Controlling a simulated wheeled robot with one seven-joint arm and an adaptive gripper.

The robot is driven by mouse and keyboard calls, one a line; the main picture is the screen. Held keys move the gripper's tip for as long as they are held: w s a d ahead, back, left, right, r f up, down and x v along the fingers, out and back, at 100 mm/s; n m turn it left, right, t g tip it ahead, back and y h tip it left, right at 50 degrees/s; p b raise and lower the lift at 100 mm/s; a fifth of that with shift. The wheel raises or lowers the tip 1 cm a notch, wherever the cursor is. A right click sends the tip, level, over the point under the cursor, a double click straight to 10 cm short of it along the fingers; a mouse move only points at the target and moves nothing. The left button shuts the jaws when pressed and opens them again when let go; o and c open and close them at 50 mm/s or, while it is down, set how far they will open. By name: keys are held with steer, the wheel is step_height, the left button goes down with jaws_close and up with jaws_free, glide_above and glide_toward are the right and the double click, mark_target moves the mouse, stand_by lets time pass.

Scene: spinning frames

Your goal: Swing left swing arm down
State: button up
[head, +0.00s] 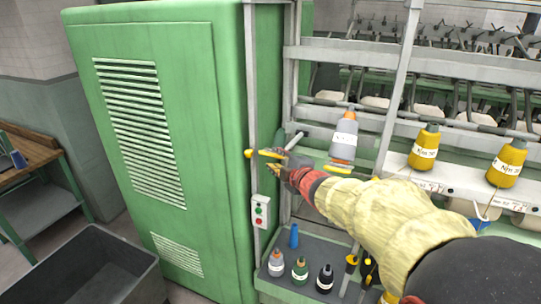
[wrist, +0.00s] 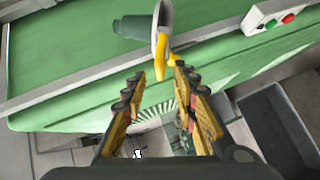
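In the wrist view a pale bar with a yellow forked end (wrist: 161,48) comes down from the top edge, just beyond my fingertips; it appears to be the left swing arm. In the head view a yellow tip (head: 248,153) shows beside the green cabinet's edge, just left of my gripper (head: 266,160). My gripper also shows in the wrist view (wrist: 155,82), with its fingers apart and nothing clearly held between them. Whether a finger touches the yellow end cannot be told. My arm and gripper hide part of the frame behind them.
A green cabinet (head: 150,120) stands left, with a red-green button box (head: 260,214) on a post below my gripper. A grey spool (head: 343,140) and yellow spools (head: 424,148) stand right. A shelf (head: 310,250) holds bottles. A dark bin (head: 85,270) stands lower left.

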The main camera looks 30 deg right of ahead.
mark_target(271, 155)
steer(key=x, duration=0.5)
steer(key=shift+w+d+f, duration=0.1)
steer(key=shift+w, duration=0.25)
steer(key=shift+c, duration=1.4)
steer(key=c, duration=0.4)
jaws_close()
